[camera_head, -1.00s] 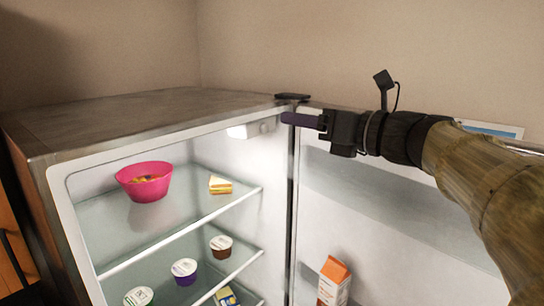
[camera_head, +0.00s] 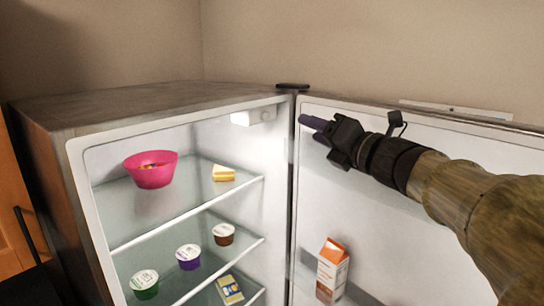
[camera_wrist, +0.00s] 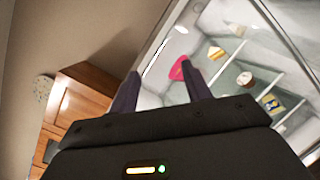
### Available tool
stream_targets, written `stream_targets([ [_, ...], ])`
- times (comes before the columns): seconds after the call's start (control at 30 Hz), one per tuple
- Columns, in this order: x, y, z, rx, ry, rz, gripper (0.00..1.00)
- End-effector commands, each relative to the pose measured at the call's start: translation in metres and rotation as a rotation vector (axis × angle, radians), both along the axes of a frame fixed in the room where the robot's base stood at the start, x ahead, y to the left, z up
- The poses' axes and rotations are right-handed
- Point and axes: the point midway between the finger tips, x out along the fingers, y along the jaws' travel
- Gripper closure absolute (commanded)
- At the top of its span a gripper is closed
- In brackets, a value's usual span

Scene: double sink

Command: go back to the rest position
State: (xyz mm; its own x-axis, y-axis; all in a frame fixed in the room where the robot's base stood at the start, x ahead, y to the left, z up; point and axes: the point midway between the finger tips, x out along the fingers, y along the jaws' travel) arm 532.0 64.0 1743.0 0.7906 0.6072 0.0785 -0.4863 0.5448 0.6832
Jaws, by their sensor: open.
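My gripper (camera_head: 312,123) is in front of the open fridge door, near the hinge side and high up, with nothing held. In the wrist view its two dark fingers (camera_wrist: 160,92) are apart and the space between them is empty. The open fridge (camera_head: 180,100) stands at the left and its door (camera_head: 400,240) is swung out to the right, behind my arm. My arm reaches in from the right edge of the head view.
A pink bowl (camera_head: 150,172) and a sandwich (camera_head: 223,173) are on the upper shelf. Several cups, including a purple one (camera_head: 189,257), and a yellow-blue pack (camera_head: 229,290) are lower. An orange carton (camera_head: 332,270) stands in the door. A wooden cabinet (camera_head: 14,215) is at far left.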

Motion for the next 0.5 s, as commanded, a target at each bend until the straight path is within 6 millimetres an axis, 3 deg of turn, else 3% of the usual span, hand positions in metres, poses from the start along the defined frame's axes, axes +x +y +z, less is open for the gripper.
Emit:
stream_targets([
  [0.03, 0.006, -0.004, -0.019, 0.063, 0.051, -0.033, 0.52],
  [0.17, 0.020, -0.021, -0.059, 0.255, 0.201, -0.143, 0.52],
  [0.27, 0.029, -0.036, -0.105, 0.438, 0.348, -0.251, 0.52],
  [0.5, 0.024, -0.070, -0.240, 0.900, 0.723, -0.568, 0.52],
])
